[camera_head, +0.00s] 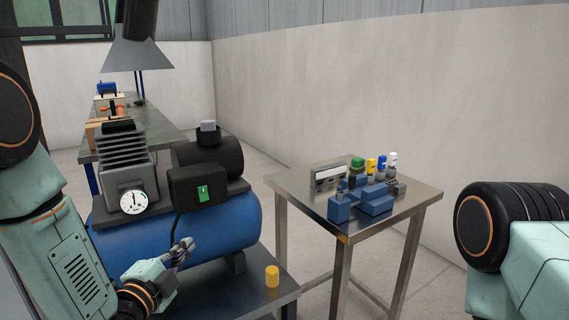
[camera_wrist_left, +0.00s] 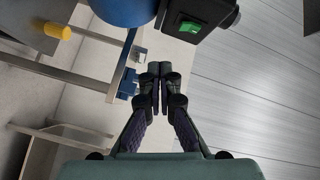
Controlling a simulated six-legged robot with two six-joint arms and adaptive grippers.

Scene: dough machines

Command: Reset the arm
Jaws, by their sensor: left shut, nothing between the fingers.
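My left gripper (camera_head: 182,250) is in front of the blue compressor tank (camera_head: 225,215), its fingers pointing up and to the right. In the left wrist view the fingers (camera_wrist_left: 160,70) are together with nothing between them. My left arm comes in from the left in the head view. Part of my right arm shows at the right edge, but its gripper is out of the picture. A black switch box with a green switch (camera_head: 203,193) is on the compressor, just above the left gripper; the green switch also shows in the left wrist view (camera_wrist_left: 189,27).
A steel table (camera_head: 300,184) to the right bears blue blocks (camera_head: 376,206) and several small coloured-top parts. A long workbench (camera_head: 157,130) stands behind. Floor shows between the tables.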

